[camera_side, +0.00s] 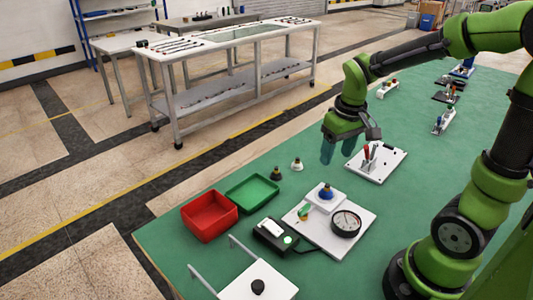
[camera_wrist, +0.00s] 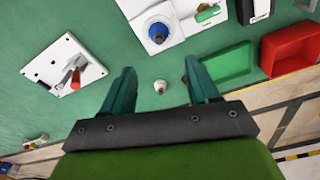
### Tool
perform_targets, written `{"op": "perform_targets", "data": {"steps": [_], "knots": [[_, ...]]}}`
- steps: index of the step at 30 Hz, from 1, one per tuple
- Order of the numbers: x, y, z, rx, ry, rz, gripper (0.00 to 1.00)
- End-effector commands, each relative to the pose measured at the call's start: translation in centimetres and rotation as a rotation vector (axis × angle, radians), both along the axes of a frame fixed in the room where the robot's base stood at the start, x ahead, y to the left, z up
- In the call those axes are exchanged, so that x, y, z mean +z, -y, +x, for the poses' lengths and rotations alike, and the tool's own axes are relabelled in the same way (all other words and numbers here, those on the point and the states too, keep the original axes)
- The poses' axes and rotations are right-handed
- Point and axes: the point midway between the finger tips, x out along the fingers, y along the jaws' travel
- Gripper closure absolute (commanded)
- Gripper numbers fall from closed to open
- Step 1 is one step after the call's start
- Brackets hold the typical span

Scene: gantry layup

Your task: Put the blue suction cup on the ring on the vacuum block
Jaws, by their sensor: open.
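The blue suction cup (camera_side: 326,191) stands upright on the white raised vacuum block (camera_side: 313,202), with a brass-coloured top. In the wrist view the blue cup (camera_wrist: 157,32) shows near the top, on the white block (camera_wrist: 181,12). The ring under it is too small or covered to make out. My gripper (camera_side: 338,150) is open and empty, above the mat and behind the block. In the wrist view its two fingers (camera_wrist: 159,66) are spread apart, with a small white cup (camera_wrist: 160,86) on the mat seen between them.
A dark cup (camera_side: 277,174) stands near the white one. A green tray (camera_side: 252,193) and red bin (camera_side: 210,215) lie left. A gauge (camera_side: 345,223) and green-handled valve (camera_side: 303,212) sit beside the block. A white plate with tools (camera_side: 380,167) is right of my gripper.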

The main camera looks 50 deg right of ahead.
Motion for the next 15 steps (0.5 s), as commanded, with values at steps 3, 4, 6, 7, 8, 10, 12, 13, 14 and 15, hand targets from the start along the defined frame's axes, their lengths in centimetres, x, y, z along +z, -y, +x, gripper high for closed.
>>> {"op": "perform_targets", "data": {"steps": [3, 4, 6, 7, 8, 10, 12, 13, 14, 15], "knots": [[1.9, -1.7, -0.5, -0.006, 0.075, 0.020, 0.40], [2.4, -2.3, -0.8, -0.007, 0.103, 0.029, 0.40], [4.0, -4.1, -1.5, -0.015, 0.184, 0.058, 0.40], [4.6, -4.9, -1.9, -0.017, 0.219, 0.074, 0.40], [5.2, -5.7, -2.4, -0.021, 0.255, 0.089, 0.40], [6.4, -7.3, -3.4, -0.029, 0.329, 0.127, 0.40], [7.3, -8.6, -4.3, -0.035, 0.394, 0.164, 0.40], [7.6, -9.1, -4.7, -0.038, 0.416, 0.178, 0.40], [7.9, -9.5, -5.0, -0.039, 0.437, 0.191, 0.40], [8.2, -9.9, -5.4, -0.041, 0.459, 0.206, 0.40]]}}
